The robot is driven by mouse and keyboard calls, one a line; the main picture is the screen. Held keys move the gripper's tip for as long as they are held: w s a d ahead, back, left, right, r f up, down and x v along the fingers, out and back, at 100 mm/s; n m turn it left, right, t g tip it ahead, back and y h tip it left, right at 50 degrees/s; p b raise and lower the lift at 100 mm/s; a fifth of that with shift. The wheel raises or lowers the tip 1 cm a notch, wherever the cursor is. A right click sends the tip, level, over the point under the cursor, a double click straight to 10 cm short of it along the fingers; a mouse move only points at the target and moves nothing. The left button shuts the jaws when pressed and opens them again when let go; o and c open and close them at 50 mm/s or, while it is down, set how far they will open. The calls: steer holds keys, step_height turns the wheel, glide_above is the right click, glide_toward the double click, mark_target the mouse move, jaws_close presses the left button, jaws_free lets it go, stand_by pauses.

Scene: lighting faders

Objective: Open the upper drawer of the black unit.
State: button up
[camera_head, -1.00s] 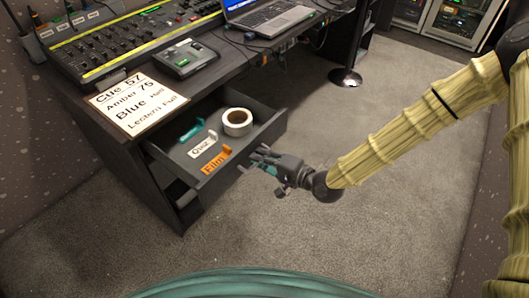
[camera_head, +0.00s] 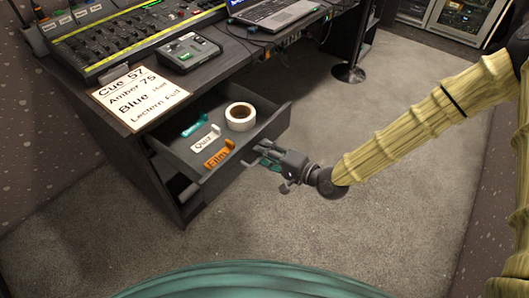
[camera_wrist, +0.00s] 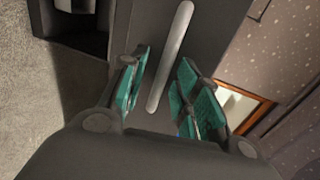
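The black unit (camera_head: 160,190) stands under the desk. Its upper drawer (camera_head: 272,131) is pulled well out, showing its inside. A pale bar handle (camera_wrist: 170,58) runs along the drawer's dark front in the wrist view. My gripper (camera_head: 259,158) is just in front of the drawer front in the head view. In the wrist view my gripper (camera_wrist: 164,75) is open, with its green finger pads on either side of the handle and gaps between pads and bar. The handle is hidden in the head view.
The drawer holds a white tape roll (camera_head: 240,116), an orange label (camera_head: 219,154), a white label (camera_head: 206,139) and a teal piece (camera_head: 194,125). The desk above carries a fader console (camera_head: 120,40), a cue sheet (camera_head: 138,97) and a laptop (camera_head: 275,12).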

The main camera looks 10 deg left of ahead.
steer(key=v, duration=1.1)
steer(key=shift+d, duration=0.2)
steer(key=shift+s, duration=0.1)
steer(key=s+d+f+n+g+h, duration=0.25)
steer(key=s+d+f+h, duration=0.35)
steer(key=s+d+f, duration=0.55)
steer(key=s+d+f+n+g+h, duration=0.1)
steer(key=s+d+f+g+h, duration=0.2)
steer(key=s+d+f+h, duration=0.8)
steer(key=s+d+f+n+g+y, duration=0.1)
steer(key=s+d+f+y, duration=0.1)
steer(key=s+f+y, duration=0.1)
step_height(320, 180, up, 15)
steer(key=p, duration=1.6)
steer(key=shift+a, duration=0.3)
steer(key=shift+r, duration=0.15)
stand_by(1.3)
